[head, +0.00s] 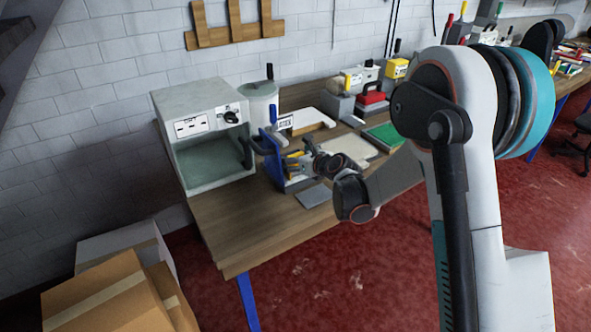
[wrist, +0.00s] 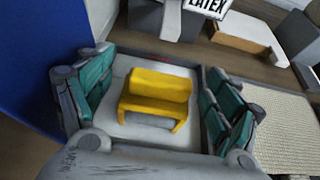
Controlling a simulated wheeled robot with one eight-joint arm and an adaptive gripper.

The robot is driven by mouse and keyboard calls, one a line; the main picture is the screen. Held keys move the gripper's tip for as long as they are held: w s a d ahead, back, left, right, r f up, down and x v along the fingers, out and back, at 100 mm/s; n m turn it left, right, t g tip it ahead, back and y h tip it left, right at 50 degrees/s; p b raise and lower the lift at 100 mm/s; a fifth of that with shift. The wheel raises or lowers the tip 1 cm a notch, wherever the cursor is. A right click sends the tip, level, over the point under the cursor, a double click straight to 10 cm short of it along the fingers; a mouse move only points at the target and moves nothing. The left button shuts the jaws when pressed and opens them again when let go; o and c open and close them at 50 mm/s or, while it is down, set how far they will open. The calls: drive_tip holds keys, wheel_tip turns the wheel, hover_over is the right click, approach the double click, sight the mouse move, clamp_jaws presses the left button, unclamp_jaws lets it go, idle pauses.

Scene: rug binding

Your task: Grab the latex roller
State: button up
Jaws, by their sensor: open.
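The latex roller (wrist: 155,88) seems to be the yellow piece with a grey cylinder along its lower edge, in the middle of the wrist view. It lies on a white surface (wrist: 125,70). My gripper (wrist: 152,100) is open, with a teal-padded finger on each side of the roller and a visible gap to both. I cannot tell how far above the roller the fingers are. In the head view my gripper (head: 301,162) is over the near bench, and a bit of the yellow roller (head: 294,154) shows beside it.
A blue panel (wrist: 32,60) stands close on the left of my gripper. A LATEX sign (wrist: 208,6) is behind. A woven beige mat (wrist: 285,130) lies to the right. In the head view, a grey open-fronted box (head: 205,115) stands left on the wooden bench (head: 232,232).

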drive_tip(key=shift+r, duration=0.1)
drive_tip(key=c, duration=1.4)
drive_tip(key=shift+r, duration=0.1)
